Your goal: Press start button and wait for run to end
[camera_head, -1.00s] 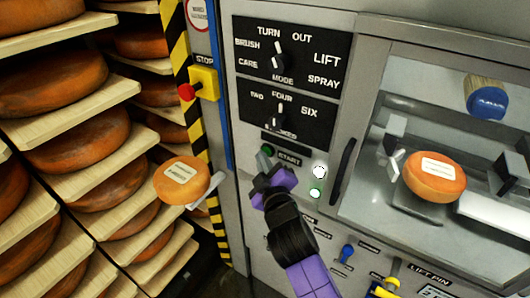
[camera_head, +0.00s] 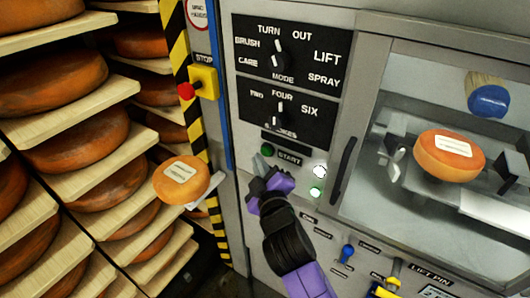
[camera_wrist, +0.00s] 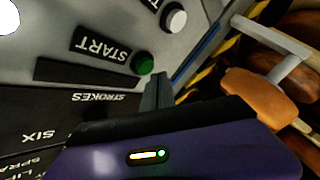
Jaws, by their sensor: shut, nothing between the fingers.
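The green start button (camera_head: 267,149) sits on the grey machine panel, left of the START label (camera_head: 289,158). It also shows in the wrist view (camera_wrist: 144,63). My gripper (camera_head: 260,165) is shut and empty, its fingertips just below the button in the head view. In the wrist view the fingertips (camera_wrist: 158,82) end beside the button; I cannot tell whether they touch it. Behind the machine's window, an orange cheese wheel (camera_head: 449,156) with a white label is raised between dark grips, under a blue-ended brush (camera_head: 487,100). Two lamps (camera_head: 319,171) by the START label are lit, one white and one green.
A yellow stop box with a red button (camera_head: 186,91) is on the striped post at left. A labelled cheese (camera_head: 181,179) sits on a metal arm below it. Racks of cheese wheels (camera_head: 75,139) fill the left. Blue (camera_head: 347,253) and yellow (camera_head: 392,278) levers stand low right.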

